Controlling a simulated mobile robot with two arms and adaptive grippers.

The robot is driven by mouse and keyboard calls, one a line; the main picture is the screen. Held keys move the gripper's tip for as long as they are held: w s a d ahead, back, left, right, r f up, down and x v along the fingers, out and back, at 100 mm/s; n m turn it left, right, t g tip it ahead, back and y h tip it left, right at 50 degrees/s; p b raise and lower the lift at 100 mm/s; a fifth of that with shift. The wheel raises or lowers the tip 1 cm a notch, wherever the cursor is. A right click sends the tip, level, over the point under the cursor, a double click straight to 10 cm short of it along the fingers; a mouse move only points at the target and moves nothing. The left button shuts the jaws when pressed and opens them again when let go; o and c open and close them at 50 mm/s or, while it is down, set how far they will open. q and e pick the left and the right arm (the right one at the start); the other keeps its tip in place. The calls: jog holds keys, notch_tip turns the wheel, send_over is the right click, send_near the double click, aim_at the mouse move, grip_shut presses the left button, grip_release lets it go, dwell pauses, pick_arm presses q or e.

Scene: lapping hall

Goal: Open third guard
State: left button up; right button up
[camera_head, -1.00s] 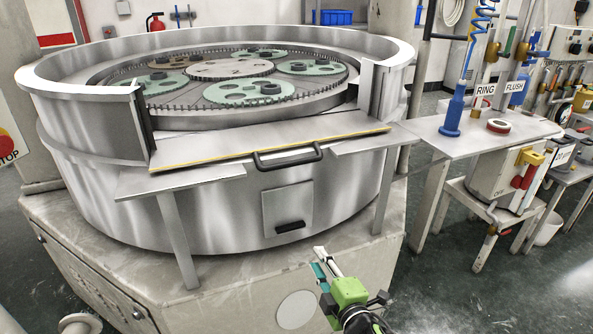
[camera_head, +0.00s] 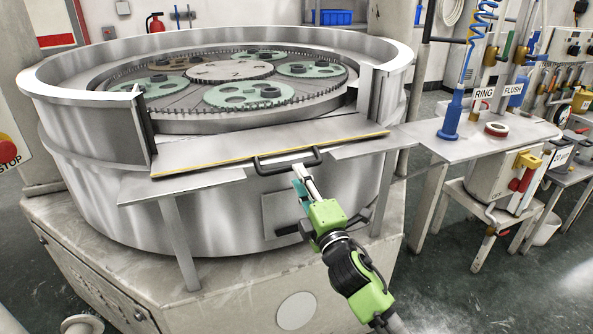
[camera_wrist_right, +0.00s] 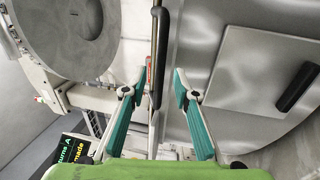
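The round steel lapping machine (camera_head: 95,190) has a gap in its front rim. A flat steel guard panel (camera_head: 225,147) with a yellow front edge lies across that gap, tilted slightly outward. A black bar handle (camera_head: 262,166) is on its front edge; it also shows in the right wrist view (camera_wrist_right: 160,22). My right gripper (camera_head: 300,176) is at the handle's right part, coming from below. In the right wrist view my right gripper (camera_wrist_right: 160,78) is open, with the bar between its two fingers and no visible grip. My left gripper is not in view.
Gear-like carriers (camera_head: 249,94) sit inside the machine. Below the guard is a small hatch (camera_head: 273,212) with a black pull, partly behind my arm. Steel brackets (camera_head: 180,187) flank the guard. A side table (camera_head: 468,148) with a blue nozzle stands right.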

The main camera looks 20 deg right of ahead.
jog(key=shift+w+r, duration=0.15)
jog(key=shift+w, duration=0.55)
jog(key=shift+w+r, duration=0.1)
jog(key=shift+w, duration=0.55)
grip_shut()
notch_tip(320, 180, up, 6)
jog(key=g+p, duration=0.1)
jog(key=p, duration=0.9)
jog(key=shift+p, duration=0.35)
